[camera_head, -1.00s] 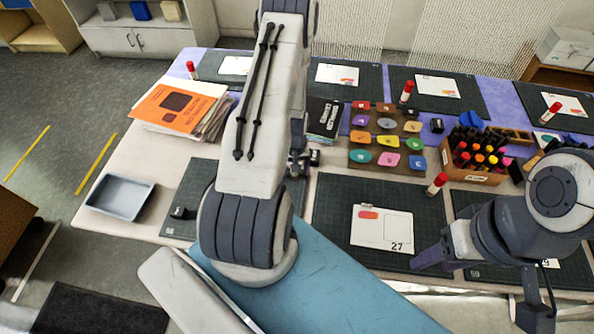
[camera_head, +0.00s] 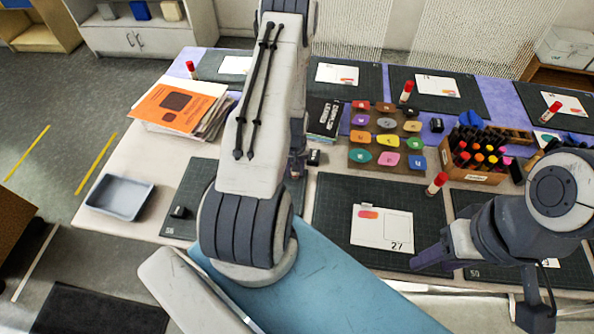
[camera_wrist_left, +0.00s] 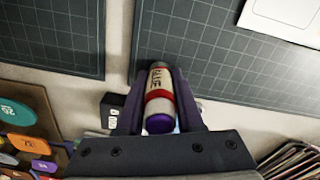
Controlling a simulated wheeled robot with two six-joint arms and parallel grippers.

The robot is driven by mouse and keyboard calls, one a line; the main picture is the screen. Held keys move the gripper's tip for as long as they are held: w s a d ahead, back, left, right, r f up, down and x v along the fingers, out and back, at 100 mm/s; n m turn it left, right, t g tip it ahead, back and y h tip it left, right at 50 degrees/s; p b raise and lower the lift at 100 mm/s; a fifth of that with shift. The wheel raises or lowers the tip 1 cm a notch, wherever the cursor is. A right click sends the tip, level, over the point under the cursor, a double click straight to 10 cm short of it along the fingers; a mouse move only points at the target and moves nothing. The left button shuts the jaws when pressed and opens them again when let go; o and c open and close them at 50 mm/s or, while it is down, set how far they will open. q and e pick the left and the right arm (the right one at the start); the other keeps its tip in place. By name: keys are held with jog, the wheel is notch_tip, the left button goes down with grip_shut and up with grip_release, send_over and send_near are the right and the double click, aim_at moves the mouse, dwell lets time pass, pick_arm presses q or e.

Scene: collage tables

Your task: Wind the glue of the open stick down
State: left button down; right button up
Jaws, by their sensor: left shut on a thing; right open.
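A glue stick (camera_wrist_left: 160,82) with a pale label, a red band and a purple end (camera_wrist_left: 159,124) is held in my left gripper (camera_wrist_left: 160,90), as the left wrist view shows. Its purple end points toward the gripper's palm. In the head view my left gripper (camera_head: 297,165) is mostly hidden behind its own arm, and the held stick cannot be made out. My right gripper (camera_head: 482,285) is open and empty at the lower right, near the table's front edge. A red-capped glue stick (camera_head: 437,184) stands on the front middle mat.
A small black block (camera_head: 314,158) is close beside my left gripper. A board of coloured pieces (camera_head: 387,138) and a box of markers (camera_head: 476,175) stand to its right. Magazines (camera_head: 180,105) and a grey tray (camera_head: 120,197) are at left. A card (camera_head: 382,228) lies on the front mat (camera_head: 335,200).

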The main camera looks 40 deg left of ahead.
pick_arm(q)
jog(key=n, duration=0.7)
jog(key=shift+n, duration=0.3)
jog(key=n, duration=0.6)
jog(key=shift+n, duration=0.4)
jog(key=n, duration=0.3)
jog(key=shift+s+n, duration=0.1)
jog(key=shift+n, duration=0.3)
jog(key=n, duration=0.3)
jog(key=shift+d, duration=0.1)
jog(key=n, duration=0.8)
jog(key=shift+f, duration=0.1)
jog(key=shift+d, duration=0.1)
